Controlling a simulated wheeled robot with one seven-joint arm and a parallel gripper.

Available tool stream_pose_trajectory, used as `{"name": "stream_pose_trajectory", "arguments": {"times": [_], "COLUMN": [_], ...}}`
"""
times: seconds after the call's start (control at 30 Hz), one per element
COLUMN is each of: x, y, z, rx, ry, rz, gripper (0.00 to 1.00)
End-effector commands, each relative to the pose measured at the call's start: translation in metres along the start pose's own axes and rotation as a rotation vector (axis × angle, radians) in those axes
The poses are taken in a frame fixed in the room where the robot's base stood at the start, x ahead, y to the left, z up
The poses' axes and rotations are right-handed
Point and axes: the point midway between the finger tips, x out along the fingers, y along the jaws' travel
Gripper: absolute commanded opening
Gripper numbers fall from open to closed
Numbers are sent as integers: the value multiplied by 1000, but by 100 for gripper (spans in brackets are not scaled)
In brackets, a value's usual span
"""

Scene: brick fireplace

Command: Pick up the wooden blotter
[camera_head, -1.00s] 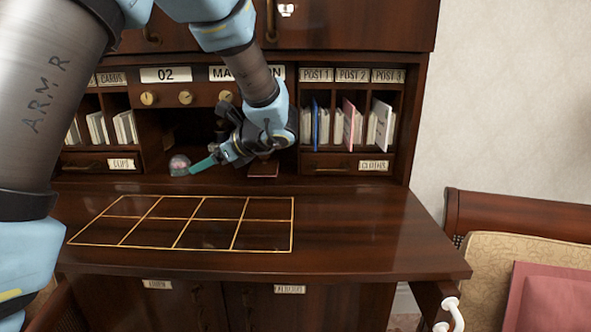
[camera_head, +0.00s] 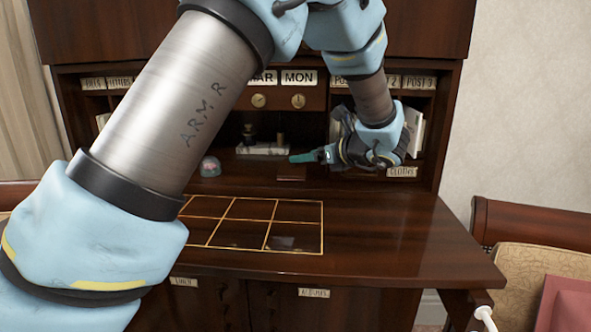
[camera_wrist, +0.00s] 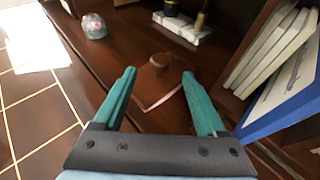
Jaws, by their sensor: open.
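The wooden blotter (camera_head: 291,172) is a small dark brown block on the desk, at the front of the central recess. In the wrist view, its round brown knob (camera_wrist: 159,63) and a pink edge show ahead of my gripper (camera_wrist: 159,75). My gripper is open, with its two teal fingers on either side of the blotter's line and nothing held. In the head view, my gripper (camera_head: 300,157) points left, with its tips close above the blotter. I cannot tell whether they touch it.
A glass dome (camera_head: 210,166) stands to the left. A white stand with dark bottles (camera_head: 262,148) is behind. Books, one blue (camera_wrist: 290,105), fill the cubby close on the right. The desktop with its gold grid (camera_head: 265,220) is mostly clear in front.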

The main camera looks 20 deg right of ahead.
Motion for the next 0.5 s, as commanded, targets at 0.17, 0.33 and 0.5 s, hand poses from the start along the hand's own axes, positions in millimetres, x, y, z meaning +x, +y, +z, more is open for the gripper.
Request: {"name": "stream_pose_trajectory", "arguments": {"times": [0.17, 0.33, 0.5], "x": [29, 46, 59], "y": [1, 0, 0], "z": [3, 2, 7], "rx": [1, 1, 0], "ry": [0, 1, 1], "rz": [4, 1, 4], "gripper": [74, 74, 74]}}
